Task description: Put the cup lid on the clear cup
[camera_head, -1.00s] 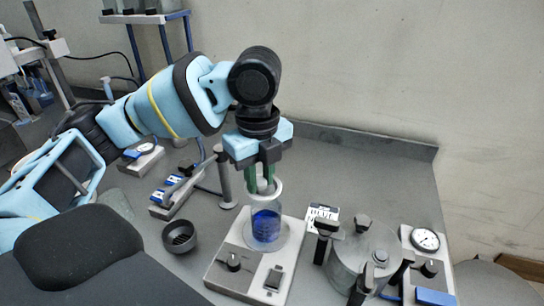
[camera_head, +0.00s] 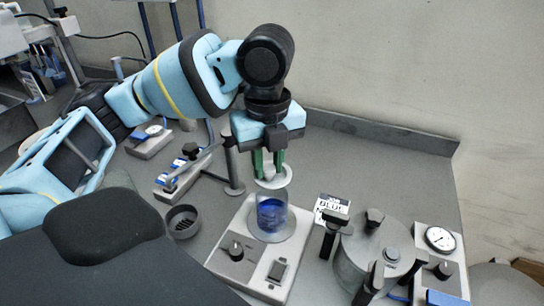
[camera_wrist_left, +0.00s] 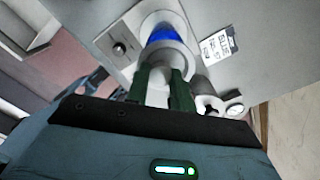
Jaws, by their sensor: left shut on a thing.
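The clear cup (camera_head: 271,217) stands upright with blue contents on the grey plate of a hotplate-like device. The pale round cup lid (camera_head: 274,179) is directly over the cup's mouth, slightly tilted. My left gripper (camera_head: 269,165), with green fingers pointing down, is shut on the lid's middle. Whether the lid touches the cup's rim is hard to tell. In the left wrist view the fingers (camera_wrist_left: 163,85) hold the lid (camera_wrist_left: 172,53), with the blue of the cup (camera_wrist_left: 165,32) beyond it. My right gripper is not in view.
The device (camera_head: 231,270) has a knob and a switch. A label card (camera_head: 331,206) and a clamped round grey vessel (camera_head: 372,255) stand to its right, beside a gauge box (camera_head: 440,240). A small dark bowl (camera_head: 183,222) is at left. The back right bench is clear.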

